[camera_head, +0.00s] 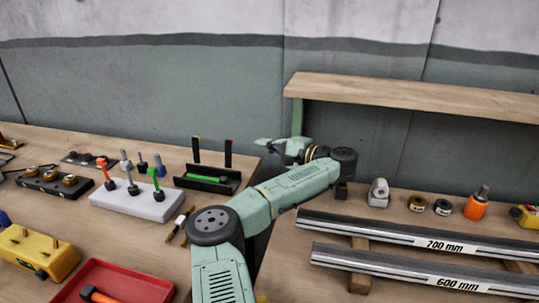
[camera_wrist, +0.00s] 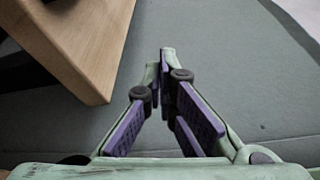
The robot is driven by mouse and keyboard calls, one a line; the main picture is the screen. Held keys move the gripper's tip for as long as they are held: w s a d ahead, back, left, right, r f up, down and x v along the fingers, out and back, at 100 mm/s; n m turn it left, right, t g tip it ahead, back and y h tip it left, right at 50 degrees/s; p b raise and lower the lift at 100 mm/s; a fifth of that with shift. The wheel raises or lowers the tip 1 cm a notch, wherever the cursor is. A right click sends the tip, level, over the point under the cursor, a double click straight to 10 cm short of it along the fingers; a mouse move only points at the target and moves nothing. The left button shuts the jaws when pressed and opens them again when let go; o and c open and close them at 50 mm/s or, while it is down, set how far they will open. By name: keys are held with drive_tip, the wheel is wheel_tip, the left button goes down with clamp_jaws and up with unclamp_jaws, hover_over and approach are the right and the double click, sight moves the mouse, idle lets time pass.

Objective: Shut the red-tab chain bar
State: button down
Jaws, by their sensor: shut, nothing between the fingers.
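Two thin dark bars stand upright at the back of the left table in the head view. The left bar (camera_head: 196,150) has a small yellowish tip, and the right bar (camera_head: 228,154) seems to have a reddish one; they are too small to be sure which carries the red tab.
A wooden shelf (camera_head: 400,92) lies behind and above my arm; its edge (camera_wrist: 85,50) is close in the wrist view. A white block (camera_head: 140,201) with coloured tools is left of the tray. Rails (camera_head: 420,240) and small parts fill the right table.

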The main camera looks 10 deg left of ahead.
sight(229, 154)
drive_tip(key=x, duration=0.7)
drive_tip(key=shift+a, duration=0.1)
drive_tip(key=s, duration=0.1)
drive_tip(key=s+r+p, duration=0.1)
drive_tip(key=s, duration=0.1)
drive_tip(key=shift+s, duration=0.5)
drive_tip(key=shift+w+f, duration=0.1)
